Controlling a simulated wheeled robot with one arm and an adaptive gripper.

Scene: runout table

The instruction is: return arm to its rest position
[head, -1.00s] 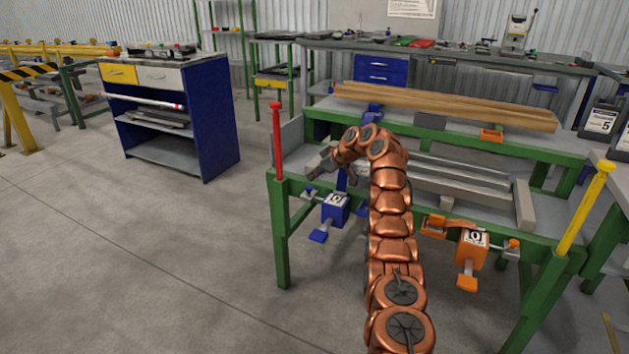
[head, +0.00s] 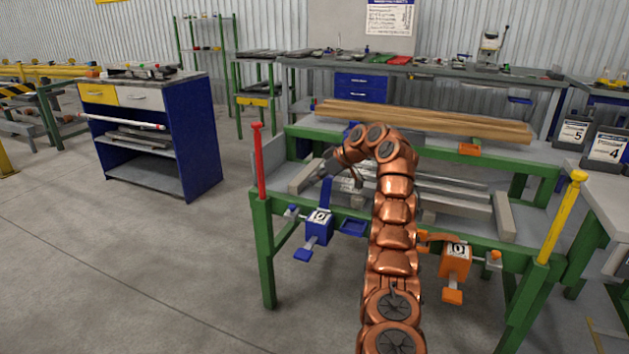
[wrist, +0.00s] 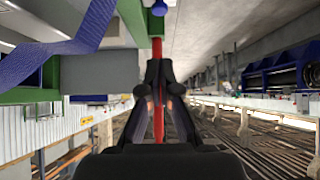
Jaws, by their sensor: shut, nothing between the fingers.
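My copper-coloured arm rises in front of the green-framed runout table (head: 263,240) and bends over to the left at its top. My gripper (head: 325,170) is at the table's left end, to the right of the red post (head: 259,160); its fingertips are hard to make out in the head view. In the wrist view my gripper (wrist: 160,70) is shut and empty. The red post (wrist: 158,48) shows behind its dark fingers, and I cannot tell the distance between them.
A blue unit (head: 318,226) and an orange unit (head: 455,258) are on the table's front. Wooden boards (head: 425,120) lie at the back. A yellow post (head: 563,215) stands at the right. A blue cabinet (head: 195,140) stands at the left, with open floor before it.

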